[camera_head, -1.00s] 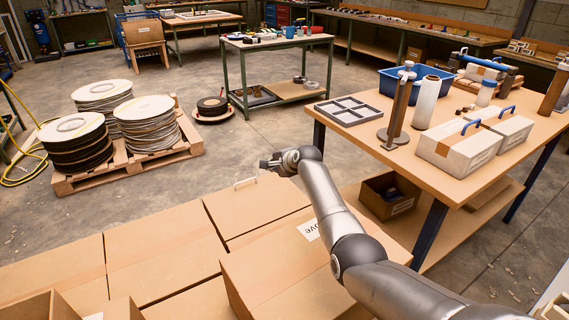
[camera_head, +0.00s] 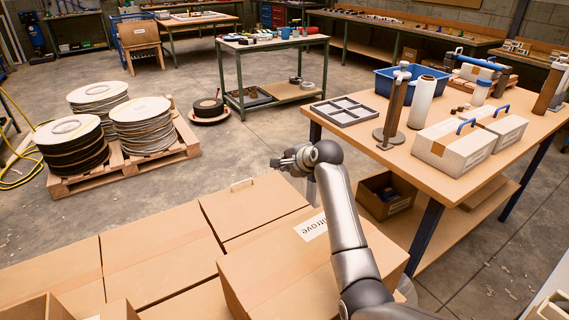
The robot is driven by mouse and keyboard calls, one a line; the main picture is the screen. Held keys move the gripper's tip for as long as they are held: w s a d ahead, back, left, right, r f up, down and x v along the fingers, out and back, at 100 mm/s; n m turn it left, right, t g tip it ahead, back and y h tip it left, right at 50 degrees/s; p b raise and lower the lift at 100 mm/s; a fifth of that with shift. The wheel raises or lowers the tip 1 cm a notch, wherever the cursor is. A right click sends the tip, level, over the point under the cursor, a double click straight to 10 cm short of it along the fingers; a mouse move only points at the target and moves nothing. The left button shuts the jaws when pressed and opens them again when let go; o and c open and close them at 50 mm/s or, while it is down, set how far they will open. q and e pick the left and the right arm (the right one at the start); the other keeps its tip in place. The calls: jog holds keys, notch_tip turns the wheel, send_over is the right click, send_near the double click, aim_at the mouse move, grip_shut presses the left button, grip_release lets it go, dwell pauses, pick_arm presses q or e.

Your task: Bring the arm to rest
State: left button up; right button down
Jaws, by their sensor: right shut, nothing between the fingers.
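My right arm (camera_head: 345,215) comes in from the bottom right and reaches up over the cardboard boxes. Its gripper (camera_head: 276,163) points left, is shut and holds nothing. It hangs in the air above the back edge of the boxes, left of the workbench (camera_head: 470,178). My left gripper is out of the frame.
Large cardboard boxes (camera_head: 160,250) fill the front, below the arm. The workbench at right bears a grey divided tray (camera_head: 345,123), a upright roll stand (camera_head: 392,115), a blue bin (camera_head: 385,80) and white cases (camera_head: 450,148). A pallet with cable spools (camera_head: 143,125) stands at left. Open floor lies between.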

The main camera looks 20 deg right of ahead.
jog(key=shift+s+r, duration=0.2)
